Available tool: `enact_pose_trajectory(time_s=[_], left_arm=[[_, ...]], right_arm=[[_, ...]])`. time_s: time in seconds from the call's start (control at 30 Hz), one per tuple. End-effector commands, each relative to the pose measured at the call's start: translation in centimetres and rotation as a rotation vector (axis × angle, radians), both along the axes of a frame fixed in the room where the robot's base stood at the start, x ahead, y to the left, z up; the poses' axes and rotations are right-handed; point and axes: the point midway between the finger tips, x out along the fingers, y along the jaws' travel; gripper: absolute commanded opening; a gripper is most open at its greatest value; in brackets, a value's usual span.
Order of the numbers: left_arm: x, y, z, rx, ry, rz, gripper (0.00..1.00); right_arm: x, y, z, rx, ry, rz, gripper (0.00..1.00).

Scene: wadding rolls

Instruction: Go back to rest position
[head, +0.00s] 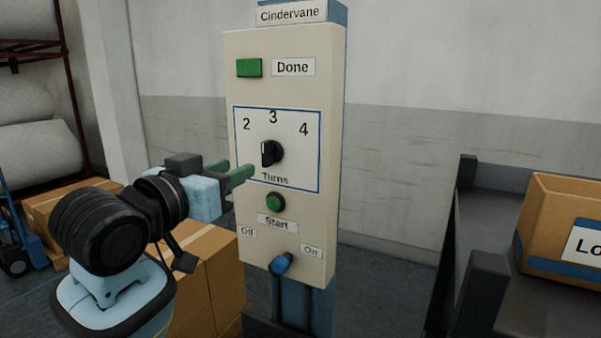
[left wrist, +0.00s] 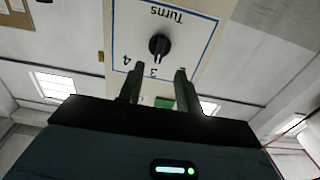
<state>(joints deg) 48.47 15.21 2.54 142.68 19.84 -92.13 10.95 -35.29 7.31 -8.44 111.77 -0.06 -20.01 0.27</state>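My left gripper (head: 240,174) is in front of the pale control panel (head: 232,120), left of the black Turns knob (head: 273,153). In the left wrist view, its two green fingers (left wrist: 157,86) are spread with nothing between them, and the knob (left wrist: 159,44) is beyond the tips, apart from them. The knob's dial has 2, 3 and 4; I cannot tell its exact setting. Below it are a green Start button (head: 275,202) and a blue-tipped lever (head: 281,264) between Off and On labels. My right gripper is out of view.
A green Done lamp (head: 249,68) is at the panel's top. Cardboard boxes (head: 208,262) stand behind my left arm. A rack with white rolls (head: 38,146) is at far left. At right, a dark surface (head: 488,220) bears a labelled cardboard box (head: 552,202).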

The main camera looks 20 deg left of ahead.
Motion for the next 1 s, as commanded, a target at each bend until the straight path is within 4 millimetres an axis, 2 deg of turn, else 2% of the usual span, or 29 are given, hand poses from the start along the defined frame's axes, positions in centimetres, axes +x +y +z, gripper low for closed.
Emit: enact_pose_trajectory(time_s=[0.17, 0.27, 0.37, 0.43, 0.57, 0.7, 0.77, 0.87, 1.0], left_arm=[[0.3, -0.1, -1.1, 0.002, 0.025, 0.001, 0.35], [0.7, -0.2, -4.3, 0.010, 0.093, 0.005, 0.35], [1.0, -0.5, -9.3, 0.022, 0.200, 0.012, 0.35], [0.9, -0.7, -13.3, 0.034, 0.286, 0.017, 0.35], [-0.4, -1.0, -20.4, 0.057, 0.440, 0.025, 0.35], [-3.0, -1.4, -27.8, 0.083, 0.607, 0.028, 0.35], [-4.5, -1.6, -30.8, 0.095, 0.678, 0.028, 0.35], [-7.6, -1.8, -35.5, 0.117, 0.798, 0.026, 0.35], [-12.7, -2.2, -41.4, 0.146, 0.964, 0.019, 0.35]], right_arm=[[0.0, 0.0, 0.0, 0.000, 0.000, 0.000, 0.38], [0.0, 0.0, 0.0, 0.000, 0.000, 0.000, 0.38], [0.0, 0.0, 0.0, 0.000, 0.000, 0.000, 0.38], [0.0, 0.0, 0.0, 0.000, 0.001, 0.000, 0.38], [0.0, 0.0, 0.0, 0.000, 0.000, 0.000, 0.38], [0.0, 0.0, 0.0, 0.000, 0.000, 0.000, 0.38], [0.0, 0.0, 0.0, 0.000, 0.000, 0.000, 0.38], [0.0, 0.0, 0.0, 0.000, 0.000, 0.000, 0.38], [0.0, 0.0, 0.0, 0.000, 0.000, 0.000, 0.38]])
